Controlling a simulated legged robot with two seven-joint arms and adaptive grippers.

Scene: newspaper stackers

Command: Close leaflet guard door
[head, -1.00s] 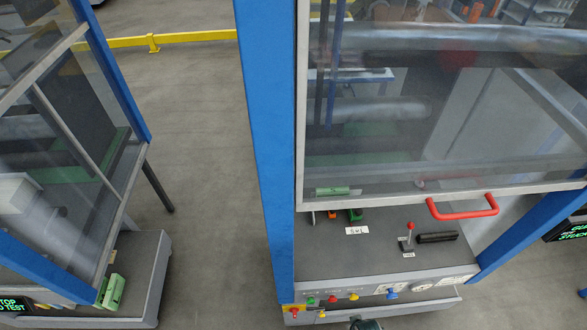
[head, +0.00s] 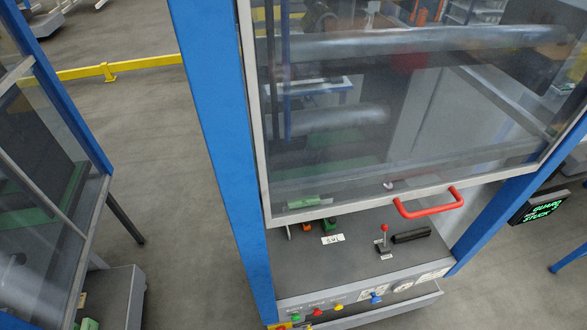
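The guard door (head: 400,110) is a large clear panel in a grey frame on the blue-framed machine in the head view. Its red handle (head: 428,205) sits on the lower edge, right of the middle. The door's lower edge hangs above the grey machine deck (head: 345,262), leaving a gap through which the deck shows. Neither of my grippers shows in this view.
On the deck are a red-knobbed lever (head: 384,238), a black bar (head: 411,236) and a small white label (head: 333,239). Coloured buttons line the front panel. Blue posts (head: 222,150) flank the door. A second machine (head: 40,190) stands left, with open floor (head: 150,150) between.

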